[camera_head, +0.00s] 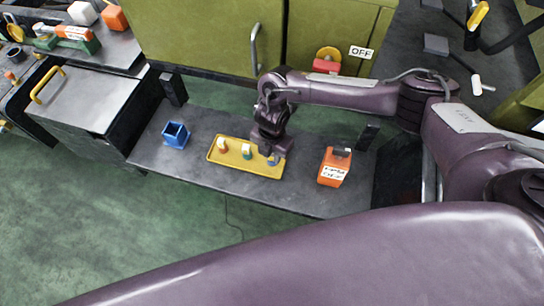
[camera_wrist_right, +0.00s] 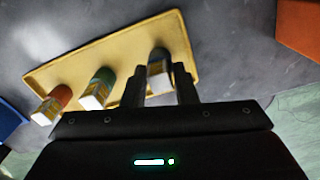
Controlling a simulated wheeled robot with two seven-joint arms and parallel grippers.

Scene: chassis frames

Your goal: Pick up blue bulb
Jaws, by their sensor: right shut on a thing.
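A yellow tray (camera_head: 232,165) lies on the dark bench and also shows in the right wrist view (camera_wrist_right: 95,62). In the head view an orange bulb (camera_head: 223,147) and a green bulb (camera_head: 247,152) stand on it. The orange bulb (camera_wrist_right: 55,102) and green bulb (camera_wrist_right: 98,90) show again in the right wrist view. My right gripper (camera_head: 272,158) is over the right end of the tray. In the right wrist view its fingers are shut on the blue bulb (camera_wrist_right: 159,72), which has a pale base. Whether the bulb touches the tray is unclear. My left gripper is not in view.
A blue open box (camera_head: 176,135) stands left of the tray. An orange labelled container (camera_head: 335,167) stands right of it. The dark bench (camera_head: 300,195) is clear in front of the tray. Yellow-green cabinets (camera_head: 200,35) stand behind.

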